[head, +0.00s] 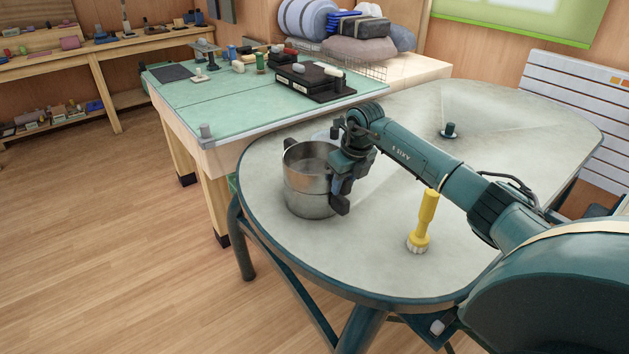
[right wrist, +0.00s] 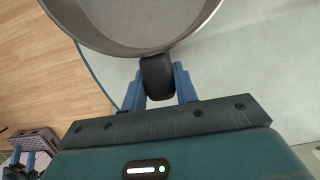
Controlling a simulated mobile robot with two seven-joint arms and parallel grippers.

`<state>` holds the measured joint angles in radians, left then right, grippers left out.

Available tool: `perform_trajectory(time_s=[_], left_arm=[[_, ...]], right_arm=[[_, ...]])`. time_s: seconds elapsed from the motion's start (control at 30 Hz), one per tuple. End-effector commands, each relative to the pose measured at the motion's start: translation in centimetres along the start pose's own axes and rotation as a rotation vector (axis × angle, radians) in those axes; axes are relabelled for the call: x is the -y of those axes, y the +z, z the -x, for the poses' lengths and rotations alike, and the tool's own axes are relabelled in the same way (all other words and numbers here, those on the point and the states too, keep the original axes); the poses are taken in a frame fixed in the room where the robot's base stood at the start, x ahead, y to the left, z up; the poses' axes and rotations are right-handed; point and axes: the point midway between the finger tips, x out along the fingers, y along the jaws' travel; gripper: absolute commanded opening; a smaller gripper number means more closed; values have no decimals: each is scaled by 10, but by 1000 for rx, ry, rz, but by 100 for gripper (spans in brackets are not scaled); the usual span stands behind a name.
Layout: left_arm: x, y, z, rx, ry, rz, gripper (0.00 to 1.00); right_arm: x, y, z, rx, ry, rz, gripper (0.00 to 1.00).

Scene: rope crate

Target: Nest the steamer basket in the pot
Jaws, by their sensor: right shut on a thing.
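The steel steamer basket (head: 306,168) is upright at the left part of the grey table, directly above the steel pot (head: 308,206). Their walls line up, with a seam between them. I cannot tell how deep the basket sits in the pot. My right gripper (head: 342,188) is at the basket's right side. In the right wrist view, my right gripper (right wrist: 159,85) is shut on a black handle (right wrist: 157,72) beside a round metal rim (right wrist: 150,52). The inside of the pot is hidden.
A yellow brush (head: 425,220) stands on the grey table (head: 375,255), right of the pot. A small dark green object (head: 449,130) is farther back. A green-topped workbench (head: 225,105) with tools adjoins behind left.

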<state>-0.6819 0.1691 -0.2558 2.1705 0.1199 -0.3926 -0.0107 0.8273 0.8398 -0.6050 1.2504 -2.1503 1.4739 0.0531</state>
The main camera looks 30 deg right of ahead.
Motion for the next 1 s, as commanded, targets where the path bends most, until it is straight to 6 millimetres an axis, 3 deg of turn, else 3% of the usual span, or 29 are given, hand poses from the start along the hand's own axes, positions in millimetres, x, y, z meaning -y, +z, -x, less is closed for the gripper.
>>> perform_trajectory(time_s=[0.3, 0.33, 0.6, 1.0], left_arm=[[0, 1, 0, 0, 0, 0, 54], [0, 1, 0, 0, 0, 0, 54], [0, 1, -1, -1, 0, 0, 54], [0, 1, -1, -1, 1, 1, 54]], right_arm=[[0, 0, -2, 0, 0, 0, 0], [0, 0, -2, 0, 0, 0, 31], [0, -1, -2, -1, 0, 0, 53], [0, -1, -2, -3, 0, 0, 54]])
